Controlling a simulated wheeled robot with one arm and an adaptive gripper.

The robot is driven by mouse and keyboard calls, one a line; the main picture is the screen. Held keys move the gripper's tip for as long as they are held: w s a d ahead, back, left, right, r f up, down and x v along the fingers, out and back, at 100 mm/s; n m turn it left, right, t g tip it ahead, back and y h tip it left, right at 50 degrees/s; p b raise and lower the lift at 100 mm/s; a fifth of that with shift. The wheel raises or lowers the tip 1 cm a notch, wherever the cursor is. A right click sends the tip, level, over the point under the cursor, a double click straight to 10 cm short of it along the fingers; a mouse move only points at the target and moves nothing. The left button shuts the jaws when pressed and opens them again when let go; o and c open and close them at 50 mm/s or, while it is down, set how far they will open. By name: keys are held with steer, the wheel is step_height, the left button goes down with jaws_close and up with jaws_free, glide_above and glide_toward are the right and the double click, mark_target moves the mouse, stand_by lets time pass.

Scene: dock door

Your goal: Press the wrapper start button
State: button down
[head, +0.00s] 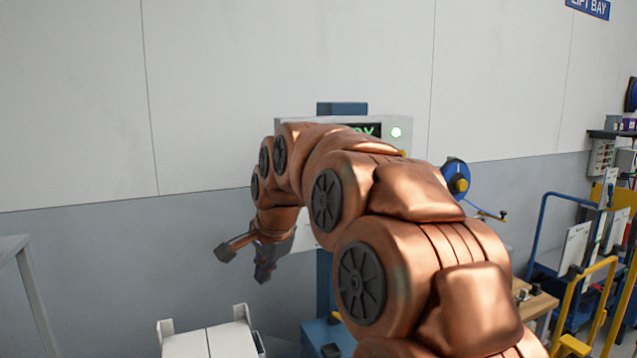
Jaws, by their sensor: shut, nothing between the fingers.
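A light grey control panel (290,125) stands in front of the wall, mostly hidden behind my copper-coloured arm. Part of a dark display (372,130) with green letters shows on it, with a lit green lamp (396,132) to the right. I cannot make out the start button; my arm covers much of the panel face. My gripper (264,273) is dark and points down, left of and below the panel. It is shut and looks empty, apart from anything visible.
A blue post and base (318,335) stand below the panel. A grey frame (30,290) stands at far left. Blue and yellow carts (585,300) and a wooden bench (535,302) are at right.

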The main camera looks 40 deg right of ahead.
steer(key=w+d+r+m+t+h, duration=0.1)
steer(key=d+r+m, duration=0.3)
steer(key=d, duration=0.4)
steer(key=w+d+r+m+t+h, duration=0.1)
steer(key=d+r+m, duration=0.3)
steer(key=d, duration=0.4)
steer(key=w+d+r+m+h+p, duration=0.1)
steer(key=d+r+m+h, duration=0.1)
steer(key=d+r+m, duration=0.3)
steer(key=d, duration=0.3)
steer(key=shift+d+t, duration=0.4)
steer(key=shift+w+r, duration=0.1)
steer(key=shift+w, duration=0.1)
steer(key=w+d+p, duration=0.2)
steer(key=w+p, duration=0.3)
steer(key=w, duration=0.3)
steer(key=shift+d, duration=0.4)
steer(key=shift+w, duration=0.2)
steer(key=shift+w+d, duration=0.15)
steer(key=shift+w, duration=0.15)
